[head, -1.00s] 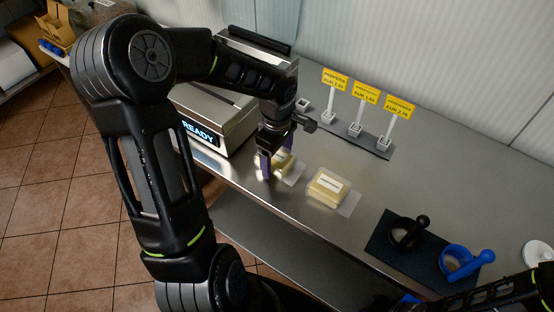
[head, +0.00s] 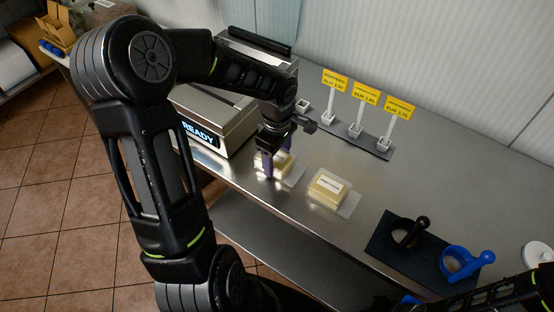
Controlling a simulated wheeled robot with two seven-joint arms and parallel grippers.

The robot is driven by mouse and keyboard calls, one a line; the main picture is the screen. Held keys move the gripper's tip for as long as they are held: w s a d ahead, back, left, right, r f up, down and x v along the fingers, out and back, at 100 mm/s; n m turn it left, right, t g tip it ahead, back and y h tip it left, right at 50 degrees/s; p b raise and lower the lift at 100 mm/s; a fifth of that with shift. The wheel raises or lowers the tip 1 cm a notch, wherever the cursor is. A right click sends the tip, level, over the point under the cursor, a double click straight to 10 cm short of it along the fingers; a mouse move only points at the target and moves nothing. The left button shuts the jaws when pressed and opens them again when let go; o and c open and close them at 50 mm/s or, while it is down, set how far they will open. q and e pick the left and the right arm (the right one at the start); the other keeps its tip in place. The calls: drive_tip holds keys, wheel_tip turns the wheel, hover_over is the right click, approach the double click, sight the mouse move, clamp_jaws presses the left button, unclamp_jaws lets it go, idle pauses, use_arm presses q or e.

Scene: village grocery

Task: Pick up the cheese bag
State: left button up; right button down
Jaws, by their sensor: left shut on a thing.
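Two clear bags with pale yellow cheese blocks are on the steel counter. One cheese bag (head: 281,163) is at my left gripper (head: 277,164), which is shut on it with its purple fingers on either side. The gripper hides part of that bag. It is at or just above the counter; I cannot tell which. The other cheese bag (head: 328,187), with a white label, lies to the right, apart from the gripper. My right arm shows at the bottom right; its gripper is not clearly visible.
A scale reading READY (head: 212,122) stands just left of the gripper. Yellow price signs (head: 367,92) stand on a dark strip (head: 354,139) behind. A dark mat (head: 385,243) with a black tool (head: 411,236) and a blue tool (head: 462,262) lies to the right.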

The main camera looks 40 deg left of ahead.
sight(278, 156)
use_arm(q)
drive_tip(key=shift+r, duration=0.1)
wheel_tip(278, 156, up, 10)
drive_tip(key=shift+f+b, duration=0.1)
drive_tip(key=shift+b, duration=0.65)
